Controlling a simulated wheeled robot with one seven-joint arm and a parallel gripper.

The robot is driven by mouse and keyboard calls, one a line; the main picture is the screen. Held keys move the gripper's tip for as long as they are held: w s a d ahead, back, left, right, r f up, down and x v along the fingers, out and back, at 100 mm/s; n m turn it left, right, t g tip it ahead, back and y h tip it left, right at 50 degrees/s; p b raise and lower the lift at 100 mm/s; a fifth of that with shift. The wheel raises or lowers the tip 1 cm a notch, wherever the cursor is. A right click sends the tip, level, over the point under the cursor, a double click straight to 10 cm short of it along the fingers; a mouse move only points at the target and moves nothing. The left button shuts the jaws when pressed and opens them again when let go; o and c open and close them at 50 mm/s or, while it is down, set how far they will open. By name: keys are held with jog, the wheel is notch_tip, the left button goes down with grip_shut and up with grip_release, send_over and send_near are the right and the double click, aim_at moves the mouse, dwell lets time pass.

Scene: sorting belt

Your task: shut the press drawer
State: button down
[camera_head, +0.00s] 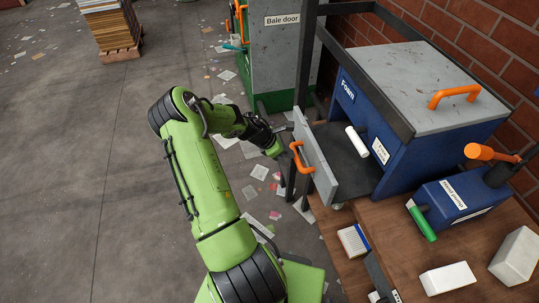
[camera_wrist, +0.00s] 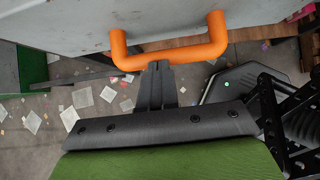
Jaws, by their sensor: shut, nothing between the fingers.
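The press drawer (camera_head: 345,172) is pulled out of the blue press (camera_head: 413,150) labelled "Foam". Its grey front panel (camera_head: 317,160) stands upright with an orange handle (camera_head: 298,157) on its outer face. A white roll (camera_head: 356,141) lies in the drawer. My gripper (camera_head: 284,149) is outside the panel, beside the handle. In the wrist view the handle (camera_wrist: 196,52) spans the grey panel (camera_wrist: 75,25), and my shut, empty fingers (camera_wrist: 160,68) point at its bar. I cannot tell whether they touch it.
A "Bale door" machine (camera_head: 280,55) stands behind. Paper scraps litter the floor; the floor to the left is mostly clear.

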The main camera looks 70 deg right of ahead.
aim_at(313, 139)
jog(key=s+d, duration=0.2)
jog(key=s, duration=0.2)
jog(key=s+d, duration=0.3)
jog(key=s, duration=0.1)
jog(key=s+d, duration=0.2)
jog(key=s, duration=0.3)
jog(key=shift+s+d, duration=0.1)
jog(key=shift+d, duration=0.25)
jog(key=w, duration=0.2)
jog(key=w+a+p, duration=0.1)
jog(key=shift+w+a+r, duration=0.1)
jog(key=shift+r, duration=0.25)
jog(key=v, duration=0.3)
jog(key=a+v, duration=0.1)
jog(key=v, duration=0.1)
jog(key=shift+a+r+p, duration=0.1)
jog(key=shift+p, duration=0.25)
jog(key=v, duration=0.4)
jog(key=shift+w+d+r, duration=0.1)
jog(key=shift+w+d, duration=0.15)
jog(key=shift+w, duration=0.1)
jog(key=shift+a+r, duration=0.3)
jog(key=shift+a, duration=0.1)
jog(key=shift+w+d, duration=0.1)
jog(key=shift+d, duration=0.05)
